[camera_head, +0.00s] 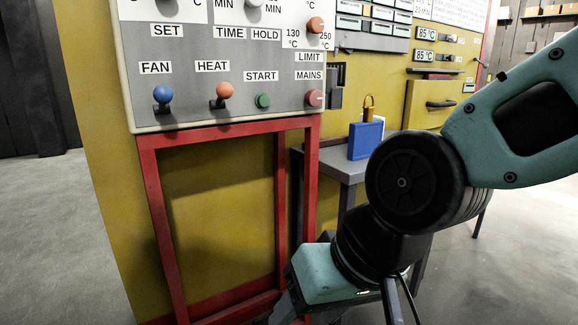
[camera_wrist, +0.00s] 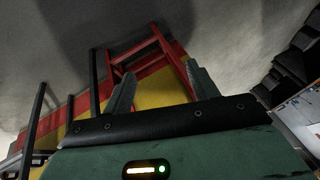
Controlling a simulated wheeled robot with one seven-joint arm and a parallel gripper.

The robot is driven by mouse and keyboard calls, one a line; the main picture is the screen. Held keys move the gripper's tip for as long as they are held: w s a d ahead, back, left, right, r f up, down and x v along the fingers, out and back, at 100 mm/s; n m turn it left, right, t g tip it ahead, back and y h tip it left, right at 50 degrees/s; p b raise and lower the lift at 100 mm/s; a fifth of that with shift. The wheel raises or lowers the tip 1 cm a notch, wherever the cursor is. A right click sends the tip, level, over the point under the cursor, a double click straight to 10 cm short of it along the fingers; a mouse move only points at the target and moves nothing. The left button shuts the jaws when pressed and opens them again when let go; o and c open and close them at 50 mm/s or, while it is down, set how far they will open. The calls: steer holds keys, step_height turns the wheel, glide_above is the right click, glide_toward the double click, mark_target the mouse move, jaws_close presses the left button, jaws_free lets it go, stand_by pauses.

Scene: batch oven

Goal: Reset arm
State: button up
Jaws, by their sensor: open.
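My gripper (camera_wrist: 162,86) shows at the middle of the wrist view, its two grey fingers spread apart with nothing between them. Past the fingers are the red stand and the floor. In the head view my teal and black arm reaches in from the right and bends down, with the wrist low at the bottom middle, beside the red stand (camera_head: 149,190). The fingers are mostly cut off or hidden there. The control panel (camera_head: 205,107) stands above and left of the wrist, apart from it.
Open floor (camera_head: 45,220) lies left.

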steer(key=s+d+f+n+g+h, duration=0.1)
steer(key=s+d+f+n+h, duration=0.15)
steer(key=d, duration=0.35)
steer(key=s+d+f+n+g+h, duration=0.1)
steer(key=s+d+f+h, duration=0.1)
steer(key=s+d+f, duration=0.3)
step_height(320, 180, up, 15)
steer(key=p, duration=1.3)
steer(key=shift+w+d+p, duration=0.35)
steer(key=shift+w, duration=0.1)
steer(key=shift+y, duration=0.25)
